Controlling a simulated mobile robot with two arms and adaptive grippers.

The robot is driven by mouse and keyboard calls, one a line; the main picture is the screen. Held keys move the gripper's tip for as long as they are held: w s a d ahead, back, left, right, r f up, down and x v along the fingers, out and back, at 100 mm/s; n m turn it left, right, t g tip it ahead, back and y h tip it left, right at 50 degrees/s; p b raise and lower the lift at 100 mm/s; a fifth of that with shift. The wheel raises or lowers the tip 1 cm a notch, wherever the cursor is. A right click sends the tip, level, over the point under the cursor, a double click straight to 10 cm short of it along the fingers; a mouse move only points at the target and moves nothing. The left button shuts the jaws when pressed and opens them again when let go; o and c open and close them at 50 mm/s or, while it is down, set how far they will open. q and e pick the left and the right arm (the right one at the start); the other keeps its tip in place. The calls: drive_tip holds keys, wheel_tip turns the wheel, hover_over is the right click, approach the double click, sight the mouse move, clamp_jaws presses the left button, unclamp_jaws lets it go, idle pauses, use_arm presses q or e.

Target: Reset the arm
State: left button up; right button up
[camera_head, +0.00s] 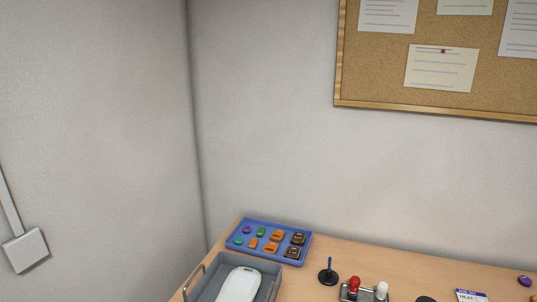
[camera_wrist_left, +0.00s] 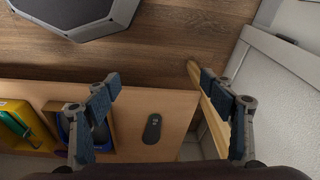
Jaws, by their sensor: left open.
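My left gripper (camera_wrist_left: 160,115) shows in the left wrist view with its two blue-padded fingers spread wide apart. It is open and nothing is between the fingers. Beyond it a wooden surface (camera_wrist_left: 180,105) holds a small dark oval object (camera_wrist_left: 152,128). Neither arm shows in the head view, and my right gripper is in no view.
In the head view a table (camera_head: 390,262) holds a blue tray (camera_head: 240,246) of small coloured pieces, a grey tray (camera_head: 207,284) with a white object (camera_head: 239,285), and red-topped (camera_head: 354,284) and white-topped (camera_head: 381,290) parts. Walls and a corkboard (camera_head: 385,70) stand behind.

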use_arm(q)
drive_tip(key=s+a+f+g, duration=0.1)
drive_tip(key=s+a+f, duration=0.1)
drive_tip(key=s+f, duration=1.2)
drive_tip(key=shift+s+a+b, duration=0.4)
drive_tip(key=shift+s+b, duration=0.05)
drive_tip(key=shift+s, duration=0.3)
